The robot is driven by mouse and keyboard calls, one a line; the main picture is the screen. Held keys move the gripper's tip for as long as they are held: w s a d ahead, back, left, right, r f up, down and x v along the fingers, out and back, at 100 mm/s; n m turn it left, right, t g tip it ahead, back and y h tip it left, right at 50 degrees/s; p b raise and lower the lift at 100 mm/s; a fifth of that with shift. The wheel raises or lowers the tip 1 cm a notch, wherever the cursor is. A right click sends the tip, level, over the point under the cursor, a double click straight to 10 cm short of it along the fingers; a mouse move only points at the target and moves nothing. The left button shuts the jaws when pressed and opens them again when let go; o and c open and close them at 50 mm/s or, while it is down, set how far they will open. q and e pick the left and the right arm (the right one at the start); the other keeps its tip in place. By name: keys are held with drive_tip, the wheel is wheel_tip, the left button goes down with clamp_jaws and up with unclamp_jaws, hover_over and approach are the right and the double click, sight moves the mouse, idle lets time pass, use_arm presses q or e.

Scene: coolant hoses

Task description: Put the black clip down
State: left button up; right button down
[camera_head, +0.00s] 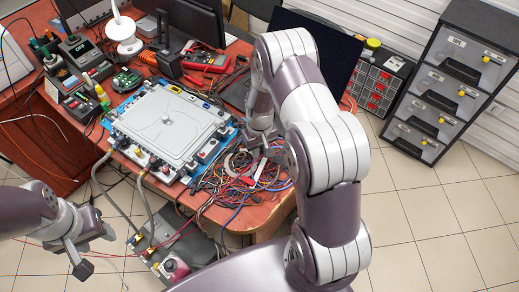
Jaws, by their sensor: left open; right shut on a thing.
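My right gripper (262,147) is over the table's right part, above the tangle of wires, and is shut on a small dark thing, the black clip (275,154). The clip is mostly hidden by the fingers and hard to make out. My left gripper (93,250) is open and empty at the lower left, over the floor and left of the grey box (192,252). Two grey hoses (97,178) run from the front of the silver plate unit (167,122) down to the box.
The red-brown table (273,208) has bundles of coloured wires (235,185) near its front right edge. A laptop (318,50), a drawer cabinet (450,82) and a parts organiser (374,88) stand behind and to the right. Instruments crowd the left. Tiled floor lies clear at right.

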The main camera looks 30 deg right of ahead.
drive_tip(key=shift+f, duration=0.65)
drive_tip(key=c, duration=1.1)
unclamp_jaws()
drive_tip(key=shift+r, duration=0.1)
wheel_tip(320, 180, up, 13)
drive_tip(key=shift+d+r, duration=0.1)
